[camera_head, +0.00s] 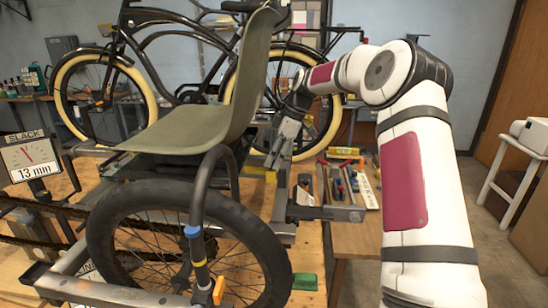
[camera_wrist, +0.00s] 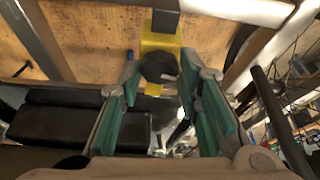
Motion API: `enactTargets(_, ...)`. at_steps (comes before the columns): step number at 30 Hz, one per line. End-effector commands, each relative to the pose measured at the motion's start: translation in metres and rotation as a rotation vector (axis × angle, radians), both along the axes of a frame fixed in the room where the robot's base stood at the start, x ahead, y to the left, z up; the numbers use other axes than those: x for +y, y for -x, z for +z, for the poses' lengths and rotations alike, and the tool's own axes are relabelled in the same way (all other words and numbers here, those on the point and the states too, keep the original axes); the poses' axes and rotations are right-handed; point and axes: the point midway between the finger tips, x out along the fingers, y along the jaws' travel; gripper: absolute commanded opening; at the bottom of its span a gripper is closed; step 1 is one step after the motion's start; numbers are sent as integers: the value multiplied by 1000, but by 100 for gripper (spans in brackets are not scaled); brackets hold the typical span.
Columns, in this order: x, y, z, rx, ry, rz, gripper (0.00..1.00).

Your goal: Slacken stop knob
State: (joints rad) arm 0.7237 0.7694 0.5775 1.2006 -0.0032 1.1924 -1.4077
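The stop knob (camera_wrist: 158,67) looks like a dark, faceted knob in front of a yellow bracket (camera_wrist: 160,40) in the wrist view. My gripper (camera_wrist: 160,85) is open, its teal-padded fingers apart on either side of the knob in the picture. I see gaps on both sides and no contact; the depth between fingertips and knob is hard to tell. In the head view my gripper (camera_head: 277,158) points down just right of the green seat (camera_head: 225,85); the knob cannot be made out there. A gauge (camera_head: 30,160) labelled SLACK reads 13 mm at the left.
A black-tyred wheel (camera_head: 100,245) and metal frame rails (camera_head: 285,228) surround the work area. A tool tray (camera_head: 370,190) lies to the right on the bench. A bicycle (camera_head: 105,65) stands behind. Floor at the right is clear before a white stand (camera_head: 510,165).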

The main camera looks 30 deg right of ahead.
Motion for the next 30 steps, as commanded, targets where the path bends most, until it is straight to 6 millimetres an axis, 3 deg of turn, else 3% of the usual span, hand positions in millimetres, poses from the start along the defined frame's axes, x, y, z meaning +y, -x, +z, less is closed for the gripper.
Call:
enactTargets(1, 0, 1, -1, 3, -1, 0, 44)
enactTargets(2, 0, 1, -1, 3, -1, 0, 51)
enactTargets(14, -2, 1, 5, 0, 0, -1, 51)
enactTargets(30, -35, 16, 92, -2, 1, -1, 51)
